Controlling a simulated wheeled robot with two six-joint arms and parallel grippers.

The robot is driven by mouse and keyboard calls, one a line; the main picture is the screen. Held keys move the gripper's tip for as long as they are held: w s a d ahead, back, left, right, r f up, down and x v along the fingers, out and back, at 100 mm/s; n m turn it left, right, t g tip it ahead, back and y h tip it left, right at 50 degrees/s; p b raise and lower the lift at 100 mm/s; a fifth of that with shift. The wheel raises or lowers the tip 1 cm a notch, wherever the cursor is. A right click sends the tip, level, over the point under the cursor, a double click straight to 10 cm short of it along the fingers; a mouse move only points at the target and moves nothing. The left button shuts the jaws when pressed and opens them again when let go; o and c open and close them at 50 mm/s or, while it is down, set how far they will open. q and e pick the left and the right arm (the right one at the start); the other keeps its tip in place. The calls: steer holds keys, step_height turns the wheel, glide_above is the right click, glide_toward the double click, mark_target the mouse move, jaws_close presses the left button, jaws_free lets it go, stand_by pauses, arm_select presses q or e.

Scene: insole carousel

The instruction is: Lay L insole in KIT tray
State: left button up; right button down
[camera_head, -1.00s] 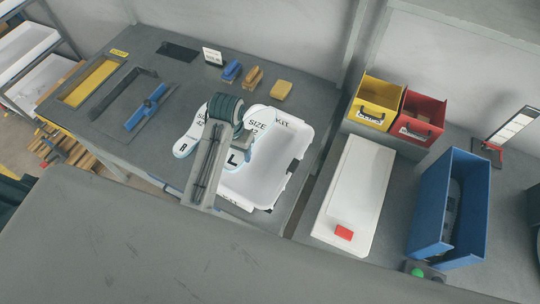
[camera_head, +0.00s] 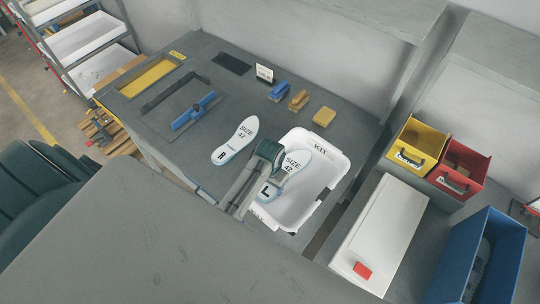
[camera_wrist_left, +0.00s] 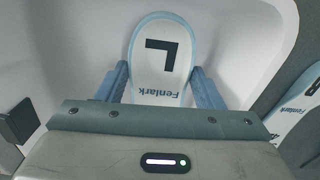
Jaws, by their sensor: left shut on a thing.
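The L insole (camera_head: 296,164) is white with a pale blue edge and marked SIZE 42. It shows over the white KIT tray (camera_head: 321,197), partly covered by my left arm in the head view. In the left wrist view the L insole (camera_wrist_left: 163,62) lies between the two blue fingers of my left gripper (camera_wrist_left: 163,90), which is shut on it. The white tray wall surrounds it there. I cannot tell whether the insole touches the tray floor. The R insole (camera_head: 236,140) lies flat on the grey table, left of the tray. My right gripper is not in view.
Blue (camera_head: 280,91), brown (camera_head: 299,100) and yellow (camera_head: 325,116) blocks stand behind the tray. A blue-handled tool (camera_head: 194,110) lies at the left. Yellow (camera_head: 415,146) and red (camera_head: 459,170) bins and a white box (camera_head: 386,222) stand right of the tray.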

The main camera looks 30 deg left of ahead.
arm_select(q)
steer(key=shift+f, duration=0.1)
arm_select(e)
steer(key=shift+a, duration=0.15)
arm_select(q)
steer(key=o, duration=1)
steer(key=shift+c, duration=0.2)
steer(key=shift+r, duration=0.4)
step_height(320, 180, up, 12)
steer(key=b, duration=0.2)
steer(key=shift+f, duration=0.25)
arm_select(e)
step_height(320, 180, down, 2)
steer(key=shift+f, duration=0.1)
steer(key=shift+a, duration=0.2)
